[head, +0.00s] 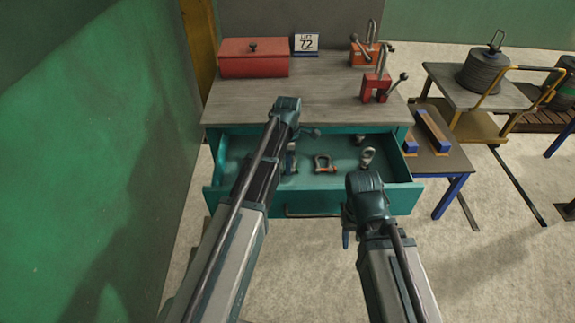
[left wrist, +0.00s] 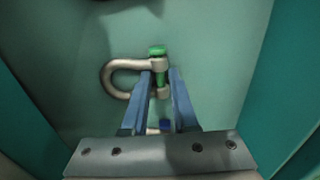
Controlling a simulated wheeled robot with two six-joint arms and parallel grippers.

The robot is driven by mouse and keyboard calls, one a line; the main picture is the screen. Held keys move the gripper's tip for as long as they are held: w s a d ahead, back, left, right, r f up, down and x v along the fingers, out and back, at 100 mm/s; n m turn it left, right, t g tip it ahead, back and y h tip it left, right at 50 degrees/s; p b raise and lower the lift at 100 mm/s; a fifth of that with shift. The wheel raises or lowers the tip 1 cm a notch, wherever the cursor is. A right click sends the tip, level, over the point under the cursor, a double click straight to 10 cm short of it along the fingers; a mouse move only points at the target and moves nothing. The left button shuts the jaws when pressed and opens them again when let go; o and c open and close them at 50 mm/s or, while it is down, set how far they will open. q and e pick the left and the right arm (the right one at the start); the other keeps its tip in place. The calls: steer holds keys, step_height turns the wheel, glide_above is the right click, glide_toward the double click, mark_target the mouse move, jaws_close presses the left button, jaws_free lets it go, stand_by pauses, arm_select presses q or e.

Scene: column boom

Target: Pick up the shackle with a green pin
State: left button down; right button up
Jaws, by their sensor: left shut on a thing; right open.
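The shackle with a green pin (left wrist: 121,72) is silver and shows in the left wrist view, over the drawer floor. The two blue fingers of my left gripper (left wrist: 160,88) are shut on its pin side, with the green pin head above them and the bow pointing left. I cannot tell whether it touches the floor. In the head view my left gripper (head: 287,108) reaches over the open teal drawer (head: 395,201), and its arm hides this shackle. My right gripper (head: 367,205) is open in front of the drawer's right part, its fingers hardly visible.
Other shackles lie in the drawer: one with orange (head: 324,163), a silver one (head: 367,157), and a blue-marked one (head: 291,160). The bench top (head: 270,98) carries a red box (head: 253,62) and red lever tools (head: 376,86). A low side table (head: 445,163) stands right.

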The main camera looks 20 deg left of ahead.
arm_select(q)
steer(key=shift+r, duration=0.15)
step_height(320, 180, up, 18)
steer(key=p, duration=1.8)
steer(key=shift+f, duration=0.2)
